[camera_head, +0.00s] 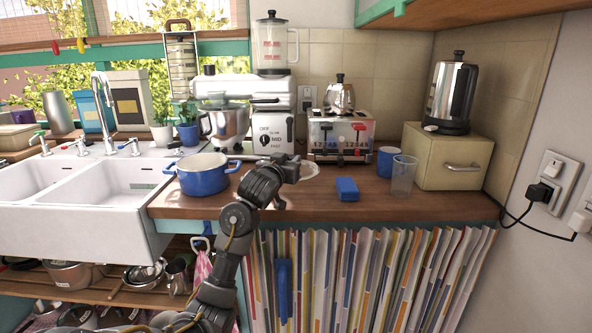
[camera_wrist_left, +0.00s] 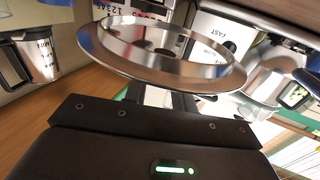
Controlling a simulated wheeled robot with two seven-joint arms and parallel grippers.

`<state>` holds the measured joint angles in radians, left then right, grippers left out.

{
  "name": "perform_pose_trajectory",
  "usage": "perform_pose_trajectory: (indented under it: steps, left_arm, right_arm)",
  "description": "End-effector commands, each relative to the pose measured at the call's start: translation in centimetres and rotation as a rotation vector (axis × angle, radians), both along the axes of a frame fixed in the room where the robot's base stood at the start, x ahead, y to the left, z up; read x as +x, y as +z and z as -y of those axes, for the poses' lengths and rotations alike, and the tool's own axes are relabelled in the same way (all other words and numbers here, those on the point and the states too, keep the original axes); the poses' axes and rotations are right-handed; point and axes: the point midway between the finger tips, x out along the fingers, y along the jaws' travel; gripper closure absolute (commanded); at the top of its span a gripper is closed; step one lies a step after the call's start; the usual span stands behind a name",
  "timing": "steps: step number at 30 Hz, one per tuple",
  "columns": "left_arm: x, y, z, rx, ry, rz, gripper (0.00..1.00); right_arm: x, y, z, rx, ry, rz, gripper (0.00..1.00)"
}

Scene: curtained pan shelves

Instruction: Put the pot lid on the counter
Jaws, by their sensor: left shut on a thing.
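My left gripper (camera_head: 288,168) is over the wooden counter (camera_head: 420,208), between the blue pot and the toaster. It is shut on the pot lid (camera_head: 310,170), which is mostly hidden behind the gripper in the head view. Whether the lid touches the counter cannot be told. The blue pot (camera_head: 203,181) stands without a lid on the counter beside the sink. My right gripper is not in view.
A blue sponge-like block (camera_head: 347,189), a clear cup (camera_head: 403,176) and a blue mug (camera_head: 387,162) stand to the right. The toaster (camera_head: 341,142) and mixer (camera_head: 262,120) are behind. The front right of the counter is clear. The sink (camera_head: 120,180) is left.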

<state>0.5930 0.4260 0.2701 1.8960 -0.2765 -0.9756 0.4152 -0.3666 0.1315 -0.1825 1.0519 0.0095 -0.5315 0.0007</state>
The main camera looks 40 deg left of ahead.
Motion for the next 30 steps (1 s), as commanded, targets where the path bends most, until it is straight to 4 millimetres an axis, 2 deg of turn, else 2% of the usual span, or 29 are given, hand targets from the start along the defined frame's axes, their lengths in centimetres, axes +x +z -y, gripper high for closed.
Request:
perform_pose_trajectory:
  steps: [3,14,24,30]
  left_arm:
    - [0.1,0.3,-0.6,0.002,0.015,0.003,1.0]
    - [0.1,0.4,-0.6,0.002,0.014,0.002,1.0]
    - [-0.2,0.5,-0.5,-0.002,0.013,0.002,1.0]
    - [-0.1,-1.5,-0.5,-0.002,0.013,0.003,1.0]
  right_arm:
    - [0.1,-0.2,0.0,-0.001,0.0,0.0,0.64]
    - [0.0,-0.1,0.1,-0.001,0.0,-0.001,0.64]
    - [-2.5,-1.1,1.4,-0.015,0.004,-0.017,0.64]
    - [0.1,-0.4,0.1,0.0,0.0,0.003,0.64]
